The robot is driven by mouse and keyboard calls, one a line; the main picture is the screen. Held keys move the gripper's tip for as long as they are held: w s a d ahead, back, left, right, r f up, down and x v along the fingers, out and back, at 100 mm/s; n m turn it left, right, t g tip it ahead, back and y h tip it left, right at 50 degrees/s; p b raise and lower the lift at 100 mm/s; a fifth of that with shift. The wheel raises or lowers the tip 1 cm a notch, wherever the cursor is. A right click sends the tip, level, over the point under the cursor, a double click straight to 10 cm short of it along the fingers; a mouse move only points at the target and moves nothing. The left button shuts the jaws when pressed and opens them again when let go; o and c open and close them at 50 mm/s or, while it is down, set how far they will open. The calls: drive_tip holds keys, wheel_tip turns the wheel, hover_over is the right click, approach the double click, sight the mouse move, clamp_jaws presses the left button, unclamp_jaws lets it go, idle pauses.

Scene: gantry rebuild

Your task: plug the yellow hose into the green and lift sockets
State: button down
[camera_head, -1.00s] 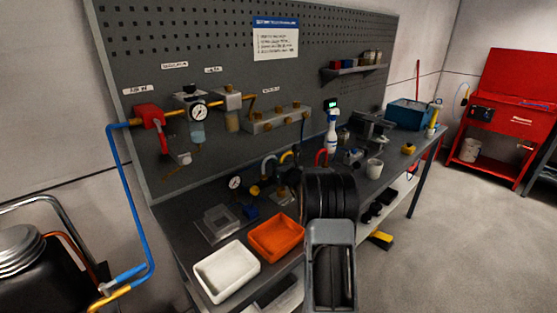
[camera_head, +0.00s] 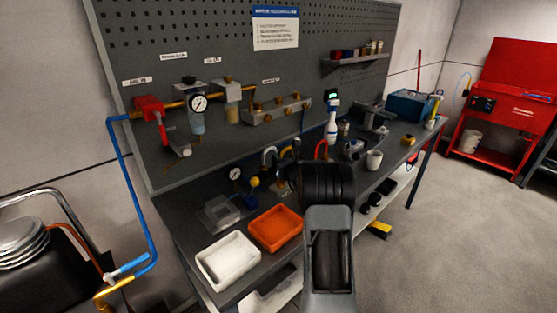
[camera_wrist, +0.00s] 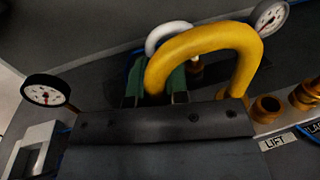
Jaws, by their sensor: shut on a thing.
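In the wrist view the yellow hose (camera_wrist: 212,38) is bent in an upside-down U. My gripper (camera_wrist: 155,84) has green-sided fingers shut around its left leg. Its right leg drops behind the dark gripper body, so both hose ends are hidden. Brass sockets (camera_wrist: 266,108) stand on a metal block to the right, with a LIFT label (camera_wrist: 276,141) in front. The right leg appears close beside the nearest brass socket; I cannot tell whether it touches one. No green socket label is readable. In the head view my arm covers the gripper, with only a little yellow showing beyond it.
A white hose (camera_wrist: 170,35) curves behind the yellow one. Gauges stand at left (camera_wrist: 42,92) and upper right (camera_wrist: 270,17). In the head view, a white tray (camera_head: 228,262), an orange tray (camera_head: 275,229) and a red hose (camera_head: 321,147) are on the bench around my arm.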

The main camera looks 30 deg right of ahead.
drive_tip(key=shift+f, duration=0.4)
wheel_tip(320, 180, down, 3)
drive_tip(key=b, duration=0.5)
drive_tip(key=shift+f, duration=0.2)
drive_tip(key=shift+r, duration=0.1)
drive_tip(key=c, duration=1)
unclamp_jaws()
drive_tip(key=shift+c, duration=0.2)
drive_tip(key=s+b, duration=0.2)
drive_tip(key=s, duration=1.1)
drive_tip(key=shift+s+a, duration=0.15)
drive_tip(key=shift+s, duration=0.25)
